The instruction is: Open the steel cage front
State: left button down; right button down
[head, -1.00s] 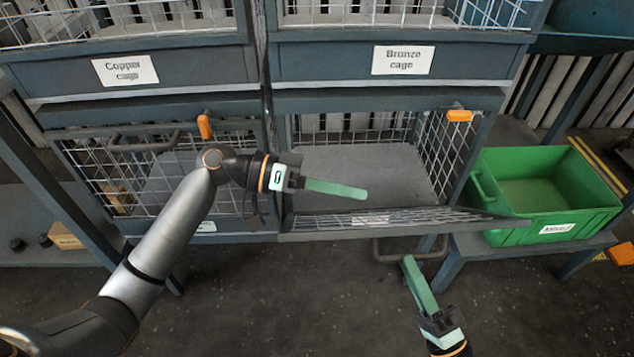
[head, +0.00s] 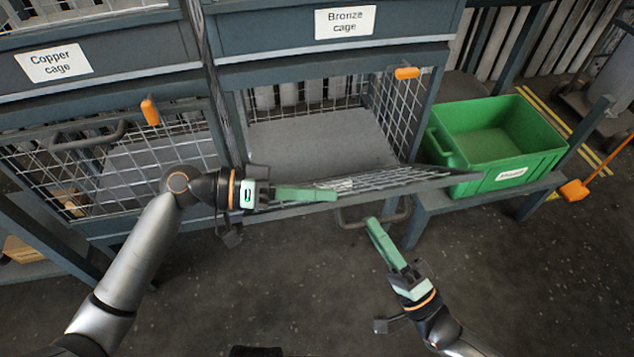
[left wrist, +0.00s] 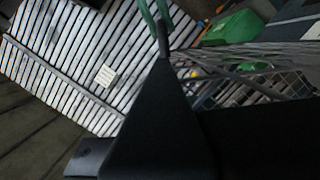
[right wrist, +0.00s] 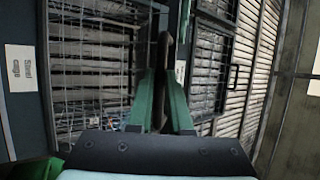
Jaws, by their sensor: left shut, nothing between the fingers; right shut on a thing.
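The lower right cage (head: 315,145) has its wire mesh front (head: 400,180) tilted outward and down, and its inside shows. A "Steel cage" label (right wrist: 20,85) shows sideways in the right wrist view. The front's dark handle (head: 350,224) hangs at its outer edge. My right gripper (head: 373,226) is shut on this handle; the bar shows between its green fingers (right wrist: 160,85) in the right wrist view. My left gripper (head: 332,194) is shut and empty, reaching across before the cage front; whether it touches the mesh is unclear. An orange latch (head: 407,73) sits above the opening.
A green bin (head: 497,145) stands on a low bench just right of the front. The lower left cage is shut, with its own handle (head: 88,138) and orange latch (head: 150,112). Copper and bronze cages are above. The floor (head: 270,290) before the cages is clear.

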pick_arm(q)
jog(key=shift+s+f, duration=0.15)
jog(key=shift+f, duration=0.1)
pick_arm(e)
jog(key=c, duration=1.3)
grip_release()
jog(key=shift+w+f, duration=0.35)
jog(key=shift+f, duration=0.2)
jog(key=o, duration=0.3)
jog(key=shift+w, duration=0.1)
jog(key=shift+o, duration=0.8)
jog(key=shift+r, duration=0.1)
